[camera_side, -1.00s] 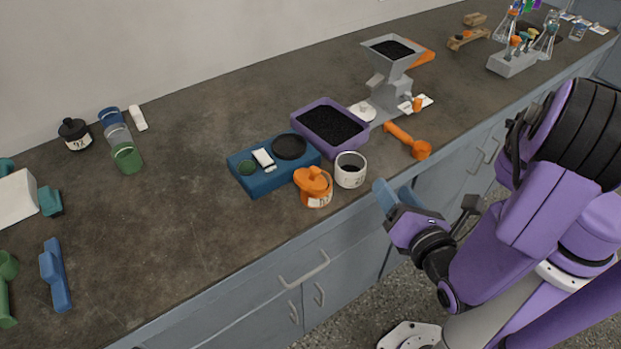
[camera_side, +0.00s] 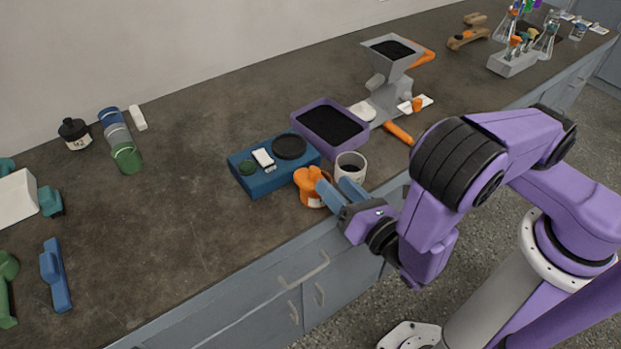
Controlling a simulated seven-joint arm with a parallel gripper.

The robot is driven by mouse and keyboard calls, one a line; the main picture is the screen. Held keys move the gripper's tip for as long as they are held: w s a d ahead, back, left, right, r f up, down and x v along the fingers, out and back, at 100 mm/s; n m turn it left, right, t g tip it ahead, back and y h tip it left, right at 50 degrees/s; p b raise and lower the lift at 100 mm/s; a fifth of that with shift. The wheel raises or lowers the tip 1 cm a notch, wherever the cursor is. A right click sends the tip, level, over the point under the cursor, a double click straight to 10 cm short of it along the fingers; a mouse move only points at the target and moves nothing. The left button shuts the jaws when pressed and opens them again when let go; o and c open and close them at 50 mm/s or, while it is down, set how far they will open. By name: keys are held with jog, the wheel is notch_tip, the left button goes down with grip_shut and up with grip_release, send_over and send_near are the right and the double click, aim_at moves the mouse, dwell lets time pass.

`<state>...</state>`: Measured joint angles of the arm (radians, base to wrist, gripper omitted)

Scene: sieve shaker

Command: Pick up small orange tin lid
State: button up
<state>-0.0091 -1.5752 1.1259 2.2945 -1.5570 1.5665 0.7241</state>
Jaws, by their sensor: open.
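The small orange tin lid (camera_side: 305,178) sits on top of a small orange tin (camera_side: 308,198) with a white label, near the counter's front edge. My gripper (camera_side: 334,186) has blue fingers and is open. It is at the right side of the tin and lid, and one finger overlaps the lid's right part in the side view. The other finger is in front of the white cup. I cannot tell whether a finger touches the lid. The lid's knob is partly hidden.
A white cup (camera_side: 351,160) with dark contents stands close to the right. A blue sieve shaker base (camera_side: 262,184) is left behind the tin, and a purple tray (camera_side: 298,122) of dark grains is behind. A grey hopper mill (camera_side: 393,82) stands farther right. The counter's left middle (camera_side: 180,220) is clear.

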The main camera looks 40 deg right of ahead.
aim_at(319, 173)
jog(key=shift+w, duration=1.25)
jog(key=shift+w+f, duration=0.25)
jog(key=shift+w, duration=1.1)
jog(key=shift+w+f, duration=0.2)
jog(key=shift+w, duration=1.1)
grip_shut()
